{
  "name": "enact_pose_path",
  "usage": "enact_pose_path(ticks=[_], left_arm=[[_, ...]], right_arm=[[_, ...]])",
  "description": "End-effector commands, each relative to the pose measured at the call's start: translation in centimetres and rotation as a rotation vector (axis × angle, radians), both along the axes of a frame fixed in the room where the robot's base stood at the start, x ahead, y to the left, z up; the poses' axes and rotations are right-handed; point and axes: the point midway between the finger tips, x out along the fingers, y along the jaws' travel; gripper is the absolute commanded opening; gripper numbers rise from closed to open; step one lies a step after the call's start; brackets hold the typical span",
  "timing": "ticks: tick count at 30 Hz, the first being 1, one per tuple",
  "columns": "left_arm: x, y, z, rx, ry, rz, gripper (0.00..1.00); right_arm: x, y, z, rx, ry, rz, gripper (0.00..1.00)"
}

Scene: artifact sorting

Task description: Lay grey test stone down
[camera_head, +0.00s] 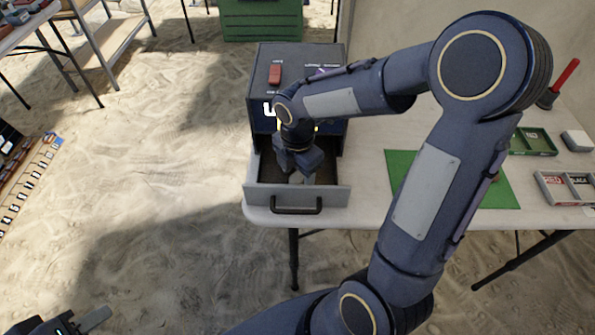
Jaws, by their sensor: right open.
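A dark box-shaped device (254,98) stands on the white table, with its drawer (333,196) pulled open toward me. My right gripper (297,168) points down inside the drawer opening and is open. A small pale grey piece, which looks like the grey test stone (296,178), shows just under its fingers, low in the drawer. The fingers partly hide it, and I cannot tell whether they touch it. My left gripper (85,322) is at the bottom left edge, over the sand and away from the table. It is partly cut off.
The device has a red switch (274,74) on top. A green mat (400,165), a green tray (531,142), labelled grey trays (553,188), a light block (577,140) and a red-handled tool (565,77) are on the table (366,214). My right arm crosses above it.

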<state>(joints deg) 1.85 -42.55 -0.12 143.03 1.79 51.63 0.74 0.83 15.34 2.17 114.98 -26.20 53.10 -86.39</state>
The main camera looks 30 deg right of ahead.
Motion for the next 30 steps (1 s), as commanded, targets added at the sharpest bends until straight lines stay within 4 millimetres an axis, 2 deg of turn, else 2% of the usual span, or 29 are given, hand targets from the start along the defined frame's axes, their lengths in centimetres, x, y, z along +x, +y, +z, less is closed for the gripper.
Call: enact_pose_path(ticks=[5, 7, 18, 25, 28, 30], left_arm=[[0.0, 0.0, 0.4, 0.000, 0.000, 0.000, 0.36], [0.0, 0.0, 0.6, 0.000, 0.000, 0.000, 0.36], [0.0, 0.0, 2.2, 0.000, 0.000, 0.000, 0.36], [0.0, 0.0, 2.6, 0.000, 0.000, 0.000, 0.36], [0.0, 0.0, 2.6, 0.000, 0.000, 0.000, 0.36], [0.0, 0.0, 2.6, 0.000, 0.000, 0.000, 0.36]], right_arm=[[0.0, 0.0, 0.7, 0.000, -0.002, 0.000, 0.57], [0.1, 0.0, 1.6, 0.000, -0.003, 0.000, 0.57], [0.1, 0.0, 9.4, 0.000, -0.005, 0.001, 0.57], [0.0, 0.0, 12.0, 0.000, -0.002, -0.002, 0.57], [-0.8, -0.1, 12.7, 0.016, -0.017, -0.072, 0.57], [-2.2, -0.2, 13.2, 0.049, -0.045, -0.213, 0.57]])
